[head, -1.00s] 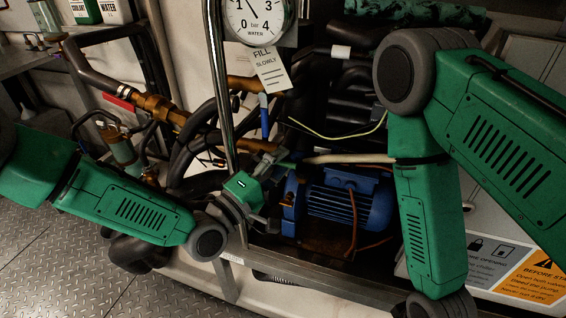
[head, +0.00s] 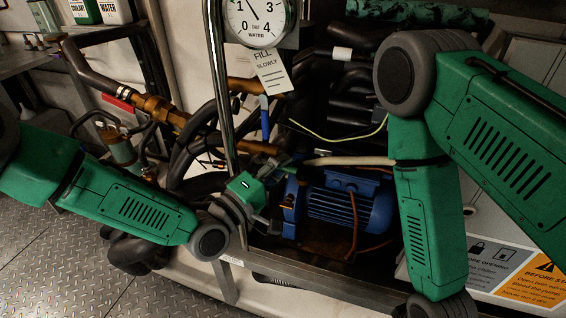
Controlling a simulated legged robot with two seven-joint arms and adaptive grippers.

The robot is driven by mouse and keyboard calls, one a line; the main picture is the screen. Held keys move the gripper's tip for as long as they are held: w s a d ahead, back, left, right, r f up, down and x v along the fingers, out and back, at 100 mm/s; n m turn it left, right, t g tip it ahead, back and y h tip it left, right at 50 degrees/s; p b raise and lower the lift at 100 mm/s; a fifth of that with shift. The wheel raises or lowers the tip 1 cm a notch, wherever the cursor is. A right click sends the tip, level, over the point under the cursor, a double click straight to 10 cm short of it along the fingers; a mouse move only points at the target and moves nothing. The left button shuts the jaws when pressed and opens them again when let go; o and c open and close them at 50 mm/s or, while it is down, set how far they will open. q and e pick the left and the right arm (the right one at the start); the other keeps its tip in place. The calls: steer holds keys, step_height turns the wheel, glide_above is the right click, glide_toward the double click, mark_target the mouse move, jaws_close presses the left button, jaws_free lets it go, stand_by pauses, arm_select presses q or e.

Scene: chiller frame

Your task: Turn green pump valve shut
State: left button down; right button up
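A small green valve handle (head: 291,162) shows just above the blue pump motor (head: 345,203), partly hidden by my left gripper. My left gripper (head: 276,196) is at the left end of the motor, its fingers apart, one up near the green handle and one lower down. I cannot tell whether it touches the handle. My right arm comes down on the right side, and its gripper is below the picture.
A chrome upright (head: 220,90) stands close to my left wrist. A water gauge (head: 255,18) with a paper tag (head: 271,77) hangs above. A blue lever (head: 265,118), brass pipework (head: 155,106) and black hoses crowd the space behind. A frame rail (head: 310,277) runs in front.

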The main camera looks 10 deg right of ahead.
arm_select(q)
steer(key=shift+s+a+f+m+g+y+p, duration=0.1)
steer(key=shift+f+m+g+y+p, duration=0.2)
steer(key=shift+f+m, duration=0.55)
steer(key=shift+s+a+f+m+g+y+p, duration=0.15)
steer(key=shift+f+m+g+y, duration=0.25)
steer(key=shift+m, duration=0.9)
steer(key=shift+s+f+m+g+y+p, duration=0.15)
steer(key=shift+f+m+g+p, duration=0.3)
steer(key=shift+m, duration=0.6)
steer(key=shift+w+f, duration=0.1)
steer(key=shift+f, duration=0.05)
steer(key=c, duration=1.9)
jaws_free()
steer(key=o, duration=0.3)
steer(key=shift+a, duration=0.15)
steer(key=shift+o, duration=0.2)
steer(key=shift+w+a+r, duration=0.1)
steer(key=shift+w+r, duration=0.05)
steer(key=shift+r, duration=0.15)
steer(key=shift+a, duration=0.1)
